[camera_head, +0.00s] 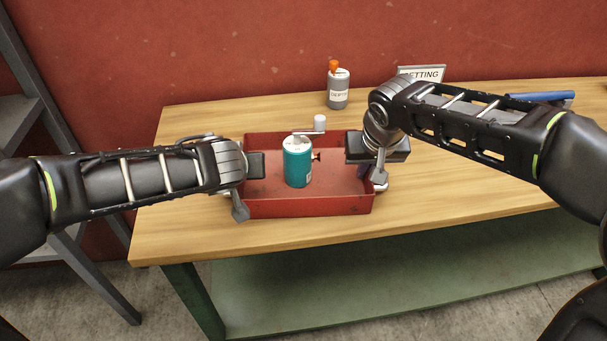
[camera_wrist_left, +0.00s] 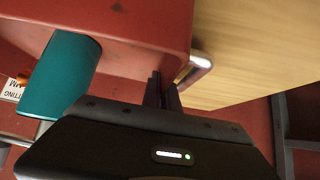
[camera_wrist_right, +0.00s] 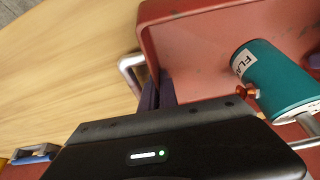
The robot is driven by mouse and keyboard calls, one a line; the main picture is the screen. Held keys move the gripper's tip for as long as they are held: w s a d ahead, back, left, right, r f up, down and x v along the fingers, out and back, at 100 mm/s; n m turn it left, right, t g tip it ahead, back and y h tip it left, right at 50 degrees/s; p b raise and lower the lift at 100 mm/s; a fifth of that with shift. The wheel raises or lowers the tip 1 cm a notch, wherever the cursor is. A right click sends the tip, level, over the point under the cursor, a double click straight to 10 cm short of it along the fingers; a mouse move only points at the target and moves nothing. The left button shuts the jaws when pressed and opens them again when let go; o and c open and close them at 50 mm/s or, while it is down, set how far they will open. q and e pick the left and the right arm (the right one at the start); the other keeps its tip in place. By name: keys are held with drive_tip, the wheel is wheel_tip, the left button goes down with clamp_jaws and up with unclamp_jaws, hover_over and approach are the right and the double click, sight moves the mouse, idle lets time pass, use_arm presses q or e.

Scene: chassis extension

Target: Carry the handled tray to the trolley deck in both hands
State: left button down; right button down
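The red tray (camera_head: 300,208) sits on the wooden table with a metal handle at each end. A teal can (camera_head: 298,165) stands inside it and also shows in the right wrist view (camera_wrist_right: 275,80). My left gripper (camera_head: 240,210) is at the tray's left end; in the left wrist view its close-set fingers (camera_wrist_left: 163,92) meet the metal handle (camera_wrist_left: 196,70). My right gripper (camera_head: 379,180) is at the right end; its close-set fingers (camera_wrist_right: 160,90) meet the other handle (camera_wrist_right: 128,72). Both appear shut on the handles; the contact itself is partly hidden.
A grey canister with an orange top (camera_head: 338,90) and a sign (camera_head: 421,74) stand at the back of the table (camera_head: 470,185). A blue object (camera_head: 541,96) lies at the back right. A grey rack (camera_head: 18,115) stands at left. The tabletop right of the tray is mostly clear.

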use_arm(q)
drive_tip(key=shift+r, duration=0.15)
use_arm(e)
drive_tip(key=shift+w+r, duration=0.1)
drive_tip(key=shift+r, duration=0.05)
